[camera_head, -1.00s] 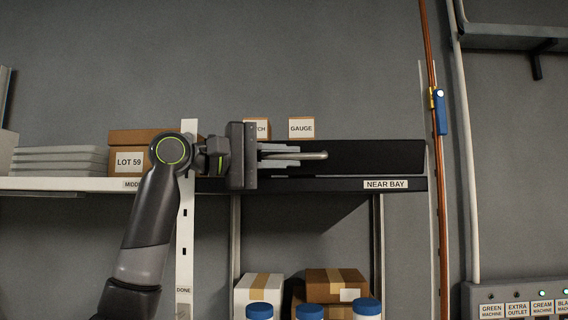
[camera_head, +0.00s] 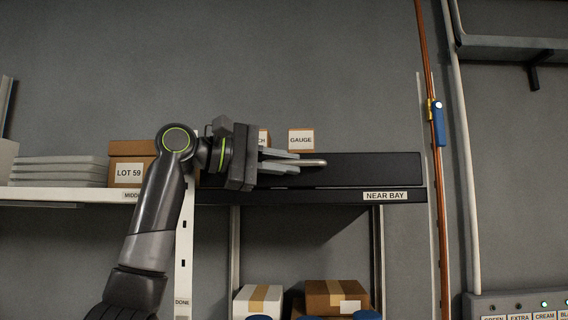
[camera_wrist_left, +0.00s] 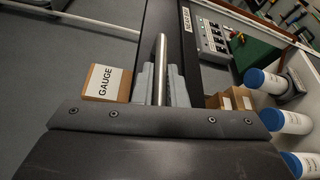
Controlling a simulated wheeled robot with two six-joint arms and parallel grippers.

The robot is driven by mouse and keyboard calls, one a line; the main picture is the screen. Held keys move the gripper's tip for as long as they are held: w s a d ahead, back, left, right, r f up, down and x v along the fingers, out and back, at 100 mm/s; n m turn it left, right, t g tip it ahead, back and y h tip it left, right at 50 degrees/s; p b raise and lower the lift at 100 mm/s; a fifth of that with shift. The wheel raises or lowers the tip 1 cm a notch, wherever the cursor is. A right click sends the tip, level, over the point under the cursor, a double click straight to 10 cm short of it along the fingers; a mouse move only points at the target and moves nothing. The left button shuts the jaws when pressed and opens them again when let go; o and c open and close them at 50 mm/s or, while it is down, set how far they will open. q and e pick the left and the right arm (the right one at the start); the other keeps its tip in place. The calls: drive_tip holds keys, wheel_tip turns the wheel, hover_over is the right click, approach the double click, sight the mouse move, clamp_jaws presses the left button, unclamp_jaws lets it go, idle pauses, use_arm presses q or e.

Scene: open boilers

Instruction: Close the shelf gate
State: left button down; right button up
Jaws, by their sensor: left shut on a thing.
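The shelf gate (camera_head: 375,168) is a long black panel along the front of the shelf marked NEAR BAY, standing above the shelf's black front edge (camera_head: 325,197). Its metal bar handle (camera_head: 315,163) sticks out to the right of my left gripper (camera_head: 282,163). In the left wrist view the handle (camera_wrist_left: 161,50) runs between the grey fingers of the gripper (camera_wrist_left: 160,85), which is shut on it. The gripper hides the gate's left part. My right gripper is not in view.
A GAUGE box (camera_head: 301,140) and another labelled box stand behind the gate. A LOT 59 box (camera_head: 127,172) and stacked grey trays (camera_head: 60,171) are on the left shelf. Boxes and blue-lidded containers are below. A copper pipe (camera_head: 437,190) runs at the right.

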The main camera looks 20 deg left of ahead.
use_arm(q)
drive_tip(key=c, duration=1.5)
unclamp_jaws()
drive_tip(key=shift+w, duration=0.1)
drive_tip(key=shift+s+a+b, duration=0.3)
drive_tip(key=shift+a+b, duration=0.05)
drive_tip(key=shift+a, duration=0.05)
drive_tip(key=b+v, duration=0.5)
drive_tip(key=v, duration=1.1)
drive_tip(key=shift+s+a+b, duration=0.15)
drive_tip(key=shift+a+b, duration=0.05)
drive_tip(key=shift+b, duration=0.15)
